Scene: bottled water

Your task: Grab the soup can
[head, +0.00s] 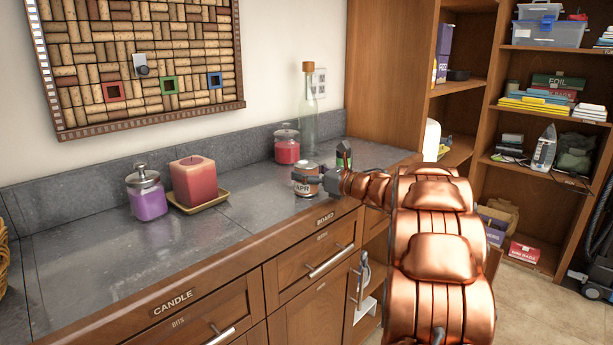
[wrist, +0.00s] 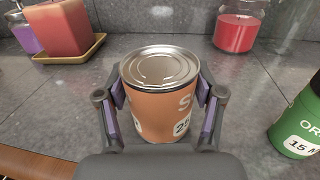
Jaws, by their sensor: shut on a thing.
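The soup can (wrist: 162,108) is orange-brown with a silver metal lid, and it fills the middle of the wrist view. It stands upright on the grey countertop. My gripper (wrist: 161,100) has one finger on each side of the can, with the pads pressed against it. In the head view the can (head: 305,188) is near the front edge of the counter. My gripper (head: 308,180) reaches it there from the right.
A red candle jar (wrist: 238,28) is behind. A square red candle (head: 193,181) sits on a yellow tray (head: 222,196), beside a purple jar (head: 147,198). A tall glass bottle (head: 308,115) stands near the wall. The counter's left front is clear.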

